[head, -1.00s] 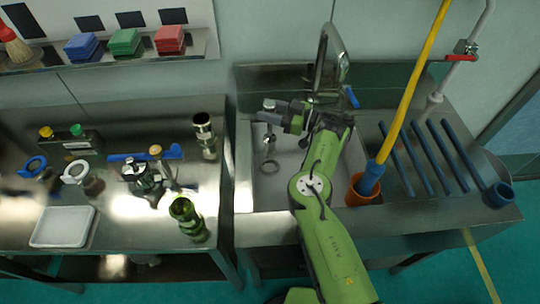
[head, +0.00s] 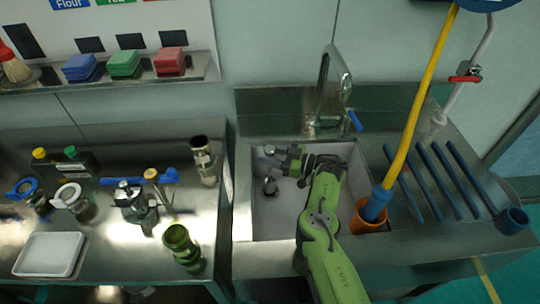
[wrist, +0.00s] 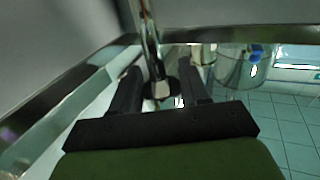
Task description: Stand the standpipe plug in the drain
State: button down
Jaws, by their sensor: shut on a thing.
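My gripper (head: 272,157) is low inside the sink basin (head: 285,218), shut on the metal standpipe plug (head: 270,187). The plug's lower part shows below the fingers, close to the basin floor. It looks roughly upright. The drain ring is hidden behind the plug, and I cannot tell whether the plug's foot is in the drain or just above it. In the wrist view, the shiny pipe (wrist: 158,88) stands between the two dark fingers.
A faucet (head: 327,90) rises behind the basin. An orange cup (head: 368,218) with a blue-and-yellow hose stands right of my arm. Blue bars (head: 435,180) lie on the drainboard. A bench with jars and a white tray (head: 50,254) is at left.

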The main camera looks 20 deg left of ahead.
jog(key=c, duration=0.5)
grip_release()
jog(key=shift+f, duration=0.1)
jog(key=shift+c, duration=0.2)
jog(key=shift+d+r, duration=0.2)
jog(key=shift+d, duration=0.15)
jog(key=d+p, duration=0.2)
jog(key=d, duration=0.4)
jog(key=shift+w+d, duration=0.4)
